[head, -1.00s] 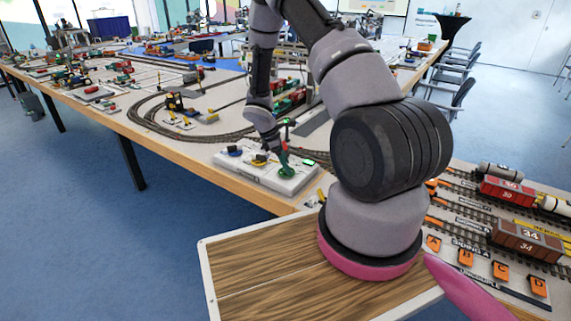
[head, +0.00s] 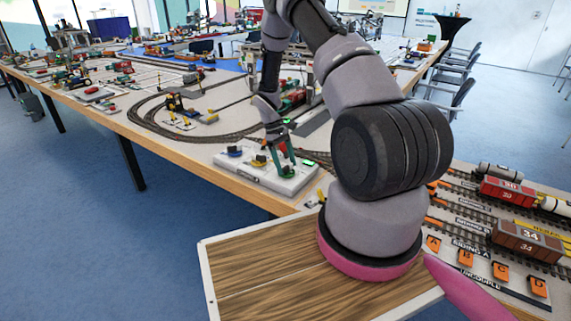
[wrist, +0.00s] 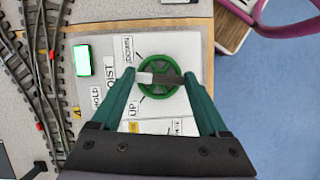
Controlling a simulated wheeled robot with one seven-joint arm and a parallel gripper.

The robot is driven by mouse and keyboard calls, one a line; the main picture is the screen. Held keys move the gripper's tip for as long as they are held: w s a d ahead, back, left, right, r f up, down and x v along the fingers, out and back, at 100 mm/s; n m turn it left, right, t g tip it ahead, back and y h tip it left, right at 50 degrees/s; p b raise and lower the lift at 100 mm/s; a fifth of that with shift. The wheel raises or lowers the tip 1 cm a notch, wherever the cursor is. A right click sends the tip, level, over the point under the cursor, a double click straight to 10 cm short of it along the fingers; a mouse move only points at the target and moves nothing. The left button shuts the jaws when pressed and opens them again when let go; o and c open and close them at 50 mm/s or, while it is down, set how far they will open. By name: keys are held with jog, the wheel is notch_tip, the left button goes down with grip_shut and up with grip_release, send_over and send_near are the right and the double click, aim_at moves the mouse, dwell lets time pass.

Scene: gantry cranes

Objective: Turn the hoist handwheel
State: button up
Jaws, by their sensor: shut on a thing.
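In the head view my gripper (head: 287,162) reaches down to the right part of the white control box (head: 250,180). The wheel is mostly hidden there by the fingers.
A lit green display (wrist: 82,59) sits by the HOIST label. A yellow control (head: 258,161) and a blue control (head: 235,151) stand left of my gripper on the box. Curved model track (head: 150,112) runs behind. Wagons (head: 525,240) stand on sidings at the right.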

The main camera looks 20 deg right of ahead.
jog(key=shift+m+y, duration=0.3)
jog(key=shift+m, duration=0.6)
jog(key=o, duration=1.2)
jog(key=shift+o, duration=0.2)
jog(key=v, duration=1.1)
jog(key=shift+w+d+f, duration=0.1)
